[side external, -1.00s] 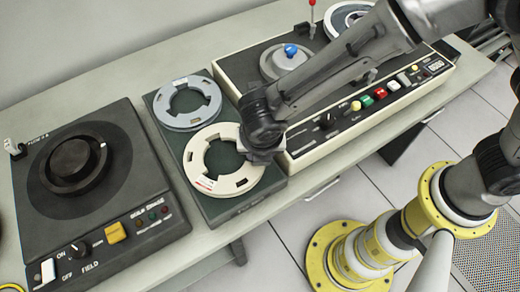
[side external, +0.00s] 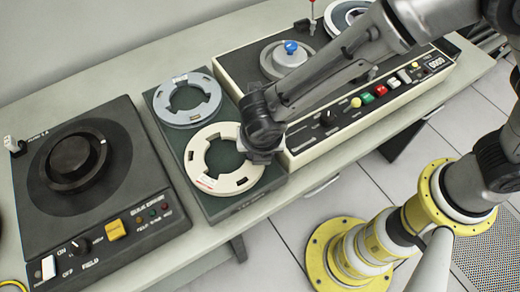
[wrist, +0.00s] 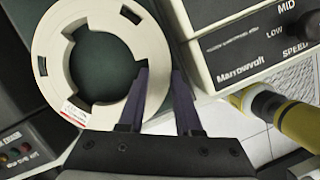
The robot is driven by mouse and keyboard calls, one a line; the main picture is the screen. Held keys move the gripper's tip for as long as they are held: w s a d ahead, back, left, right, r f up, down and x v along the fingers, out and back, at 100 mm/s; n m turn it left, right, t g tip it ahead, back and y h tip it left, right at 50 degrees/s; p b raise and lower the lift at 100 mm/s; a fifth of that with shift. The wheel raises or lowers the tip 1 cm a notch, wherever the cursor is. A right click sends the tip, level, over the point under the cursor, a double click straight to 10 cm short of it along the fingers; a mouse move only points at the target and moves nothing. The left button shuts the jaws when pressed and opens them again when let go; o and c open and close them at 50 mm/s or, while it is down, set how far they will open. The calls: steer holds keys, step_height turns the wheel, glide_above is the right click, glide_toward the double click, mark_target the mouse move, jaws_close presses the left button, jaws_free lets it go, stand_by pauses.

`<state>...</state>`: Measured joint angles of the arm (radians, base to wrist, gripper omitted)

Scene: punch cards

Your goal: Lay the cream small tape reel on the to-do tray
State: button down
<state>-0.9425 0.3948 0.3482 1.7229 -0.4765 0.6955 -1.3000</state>
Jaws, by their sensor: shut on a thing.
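The cream tape reel (side external: 197,160) lies flat at the near end of a dark green tray (side external: 233,209), with a small red and white label on its rim. My gripper (side external: 262,156) is at the reel's right side. In the wrist view my gripper (wrist: 160,72) is shut on the rim of the cream reel (wrist: 53,50), one finger inside the centre opening and the other outside. The reel looks level with the tray; I cannot tell whether it touches it. No label naming the tray is readable.
A grey reel (side external: 187,82) lies at the tray's far end. A black turntable unit (side external: 85,225) stands left. A cream-sided tape machine (side external: 345,127) with coloured buttons stands close on the right. Bare grey bench (side external: 110,83) shows behind.

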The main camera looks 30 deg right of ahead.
steer(key=shift+f, duration=0.55)
steer(key=c, duration=0.5)
jaws_free()
steer(key=shift+f, duration=0.1)
steer(key=c, duration=0.4)
steer(key=shift+o, duration=0.2)
steer(key=shift+r, duration=4.55)
